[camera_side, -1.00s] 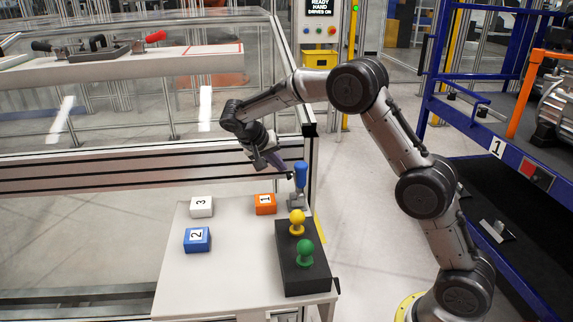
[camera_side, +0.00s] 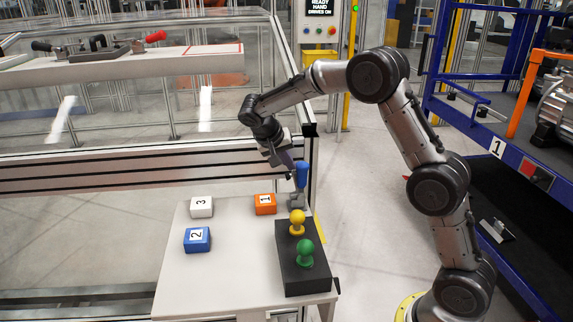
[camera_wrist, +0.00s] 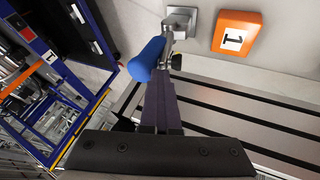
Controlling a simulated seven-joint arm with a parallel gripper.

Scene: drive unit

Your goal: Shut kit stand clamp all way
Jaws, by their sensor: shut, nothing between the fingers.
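The kit stand clamp has a blue handle (camera_side: 301,175) that stands upright at the back right corner of the white table. Its metal base (camera_side: 296,200) is partly hidden behind the black block. My gripper (camera_side: 293,167) is shut and empty, its fingertips close beside the blue handle on its left. In the wrist view the blue handle (camera_wrist: 147,60) lies just left of my closed fingers (camera_wrist: 160,85), and the clamp's metal base (camera_wrist: 180,20) is beyond the tips. I cannot tell whether the fingers touch the handle.
On the white table (camera_side: 215,275) are an orange block 1 (camera_side: 265,204), a blue block 2 (camera_side: 197,240) and a white block 3 (camera_side: 202,207). A black block (camera_side: 305,277) carries a yellow knob (camera_side: 297,222) and a green knob (camera_side: 305,252). A railed frame (camera_side: 150,172) runs behind.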

